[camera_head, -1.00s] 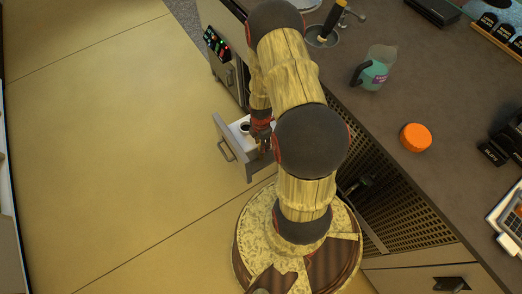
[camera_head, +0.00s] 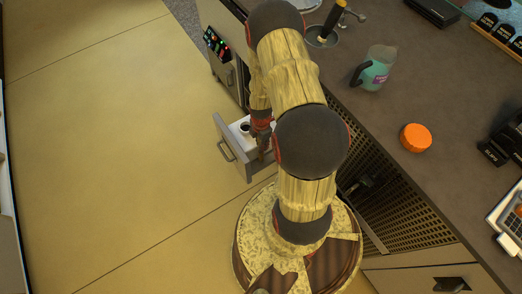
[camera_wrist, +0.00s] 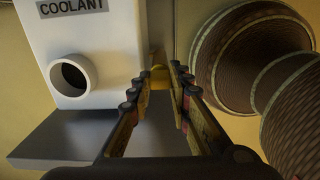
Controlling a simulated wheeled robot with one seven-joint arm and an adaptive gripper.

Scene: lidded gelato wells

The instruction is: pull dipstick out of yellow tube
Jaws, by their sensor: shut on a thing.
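A small yellow piece (camera_wrist: 160,75) shows between my fingertips in the wrist view. I cannot tell whether it is the dipstick's handle or part of the yellow tube; the fingers hide most of it. My gripper (camera_wrist: 163,88) is shut on this piece, just right of a white box labelled COOLANT (camera_wrist: 105,40). The box has a round open spout (camera_wrist: 70,75). In the head view my gripper (camera_head: 262,148) is over the pulled-out drawer (camera_head: 236,160), partly hidden by my arm.
The white box (camera_head: 240,128) stands in the drawer, beneath the counter (camera_head: 385,120). The floor left of the drawer is clear.

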